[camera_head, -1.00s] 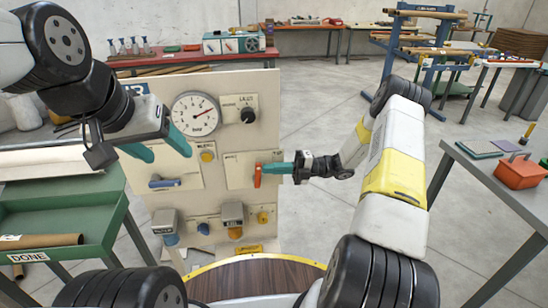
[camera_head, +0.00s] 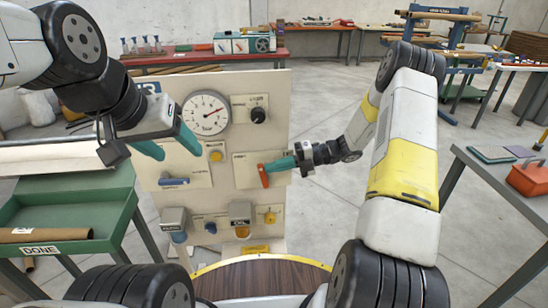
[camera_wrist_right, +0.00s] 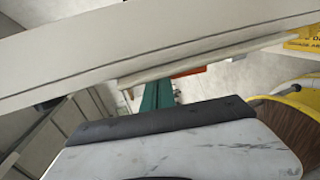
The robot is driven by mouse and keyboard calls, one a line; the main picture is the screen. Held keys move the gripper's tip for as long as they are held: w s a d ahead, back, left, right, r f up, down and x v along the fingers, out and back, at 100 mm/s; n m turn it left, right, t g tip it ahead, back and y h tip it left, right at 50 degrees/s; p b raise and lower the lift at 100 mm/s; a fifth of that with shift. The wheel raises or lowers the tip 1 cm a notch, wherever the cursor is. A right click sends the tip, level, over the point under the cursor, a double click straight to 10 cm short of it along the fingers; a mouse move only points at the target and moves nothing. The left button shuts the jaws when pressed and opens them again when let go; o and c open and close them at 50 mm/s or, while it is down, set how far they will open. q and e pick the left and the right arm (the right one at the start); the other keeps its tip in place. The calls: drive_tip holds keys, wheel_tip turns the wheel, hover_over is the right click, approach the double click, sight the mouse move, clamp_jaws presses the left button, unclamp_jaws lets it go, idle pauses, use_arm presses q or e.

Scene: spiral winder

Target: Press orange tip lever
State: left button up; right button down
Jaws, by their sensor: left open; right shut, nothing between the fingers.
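The upright panel (camera_head: 225,95) carries a red-orange lever (camera_head: 263,175) at its right side, slightly tilted. A grey unit lower down has an orange tip (camera_head: 242,232); its neighbour has a blue tip (camera_head: 179,237). My right gripper (camera_head: 270,168) is shut and empty, its teal fingertips at the red-orange lever's upper part; whether they touch is unclear. In the right wrist view the teal fingers (camera_wrist_right: 157,95) point at the panel edge, beside a partly hidden red-orange piece (camera_wrist_right: 188,71). My left gripper (camera_head: 172,148) is open and empty before the panel's left half, below the gauge.
The panel also has a gauge (camera_head: 206,113), a black knob (camera_head: 258,115), a yellow button (camera_head: 215,156) and a blue lever (camera_head: 174,181). A green tray table (camera_head: 70,205) stands left, a table with a red box (camera_head: 528,178) right. A round wooden top (camera_head: 262,280) lies in front.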

sight(261, 167)
drive_tip(key=a+h, duration=0.2)
drive_tip(key=h, duration=0.1)
drive_tip(key=a+h, duration=0.1)
drive_tip(key=shift+s+r+h, duration=0.1)
drive_tip(key=shift+r+h, duration=0.2)
drive_tip(key=shift+a+f, duration=0.1)
drive_tip(key=shift+a, duration=0.4)
drive_tip(key=v, duration=1.4)
drive_tip(key=shift+r, duration=0.45)
drive_tip(key=shift+s+a, duration=0.1)
